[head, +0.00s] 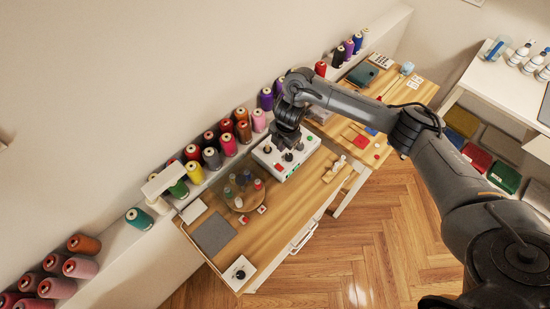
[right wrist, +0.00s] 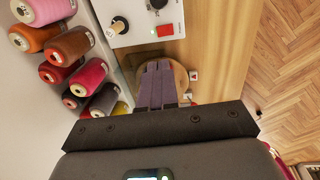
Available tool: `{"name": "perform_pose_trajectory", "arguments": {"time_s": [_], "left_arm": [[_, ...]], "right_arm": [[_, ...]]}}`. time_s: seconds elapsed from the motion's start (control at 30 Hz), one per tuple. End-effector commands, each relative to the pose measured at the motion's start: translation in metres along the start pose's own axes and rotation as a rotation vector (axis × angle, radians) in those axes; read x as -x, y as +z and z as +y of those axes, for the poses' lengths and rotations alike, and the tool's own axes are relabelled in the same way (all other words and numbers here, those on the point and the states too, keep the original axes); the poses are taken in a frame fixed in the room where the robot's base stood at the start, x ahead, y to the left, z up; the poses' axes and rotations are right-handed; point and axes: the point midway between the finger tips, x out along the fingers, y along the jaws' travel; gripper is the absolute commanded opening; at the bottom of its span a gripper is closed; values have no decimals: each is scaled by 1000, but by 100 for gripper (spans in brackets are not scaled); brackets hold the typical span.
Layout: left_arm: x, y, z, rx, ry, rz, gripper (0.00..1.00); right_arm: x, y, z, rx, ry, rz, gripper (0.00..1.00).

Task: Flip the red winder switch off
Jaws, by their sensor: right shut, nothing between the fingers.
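The white winder box (head: 306,146) stands on the wooden table in the head view, partly behind my right gripper (head: 288,144). In the right wrist view its white panel (right wrist: 140,35) is at the top. The red switch (right wrist: 165,30) sits near its edge, beside a small lit green lamp (right wrist: 154,34). Whether the switch is on or off is too small to tell. My right gripper (right wrist: 158,68) is shut and empty. In that view its fingertips lie just below the switch, apparently apart from it. My left gripper is out of view.
Thread cones (right wrist: 66,46) line the wall shelf. A grey mat (head: 213,233) lies left. The table's front is fairly clear.

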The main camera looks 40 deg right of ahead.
Motion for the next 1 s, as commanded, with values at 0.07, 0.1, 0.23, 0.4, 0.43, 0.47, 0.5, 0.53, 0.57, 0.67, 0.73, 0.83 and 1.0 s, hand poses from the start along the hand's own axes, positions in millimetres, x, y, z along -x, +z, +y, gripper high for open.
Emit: {"name": "perform_pose_trajectory", "arguments": {"time_s": [0.07, 0.1, 0.23, 0.4, 0.43, 0.47, 0.5, 0.53, 0.57, 0.67, 0.73, 0.83, 1.0], "left_arm": [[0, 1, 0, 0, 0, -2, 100], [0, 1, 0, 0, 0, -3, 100], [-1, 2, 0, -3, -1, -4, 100], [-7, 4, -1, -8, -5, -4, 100], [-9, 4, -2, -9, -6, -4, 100], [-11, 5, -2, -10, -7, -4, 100], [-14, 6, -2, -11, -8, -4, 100], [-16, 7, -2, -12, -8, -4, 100], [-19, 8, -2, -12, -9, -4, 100], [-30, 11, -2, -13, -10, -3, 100], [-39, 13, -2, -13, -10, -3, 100], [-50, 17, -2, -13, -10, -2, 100], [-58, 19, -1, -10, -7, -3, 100]], "right_arm": [[0, 0, 0, 0, 0, 0, 0], [0, 0, 0, 0, 0, 0, 0], [-1, 0, 0, 0, 0, 0, 0], [-11, -1, 0, 0, 0, 2, 0], [-14, -1, 0, -1, 0, 2, 0], [-18, -1, -1, -1, -1, 2, 0], [-24, -1, -1, -2, -1, 2, 0], [-29, -1, -1, -1, -2, 3, 0], [-34, -2, -2, -1, -3, 4, 0], [-53, -2, -1, -2, -2, 4, 0], [-67, -2, -2, -1, -2, 4, 0], [-86, -2, -2, -2, -2, 4, 0], [-109, -1, -1, -2, -3, 2, 0]]}}
